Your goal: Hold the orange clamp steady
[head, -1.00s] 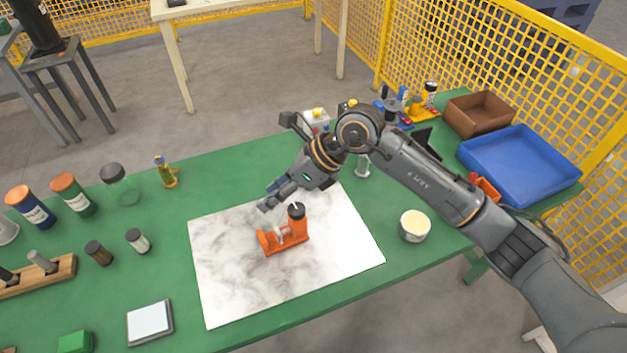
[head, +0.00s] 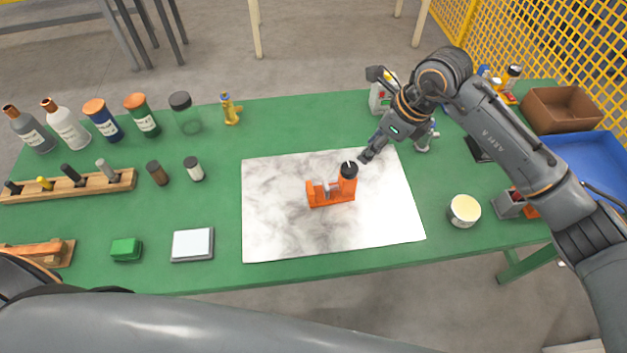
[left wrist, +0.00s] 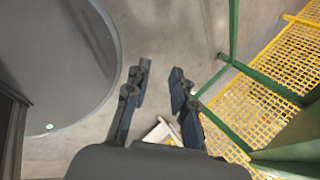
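The orange clamp (head: 331,194) stands on the white marbled mat (head: 280,230), with a black-topped orange post (head: 348,180) at its right end. My right gripper (head: 370,155) is just up and right of the post's black top in the head view. Whether it touches the clamp I cannot tell, and its finger gap is hard to make out. My left gripper (left wrist: 160,100) shows in the left wrist view with its fingers apart and nothing between them, over the floor. In the head view the left gripper is out of sight.
A green table (head: 200,270) carries the mat. Left are bottles (head: 102,120), a wooden peg rack (head: 70,185), a green block (head: 125,249) and a small scale-like pad (head: 192,244). Right are a cream-topped tub (head: 464,211), a blue tray (head: 590,165) and a brown box (head: 560,110).

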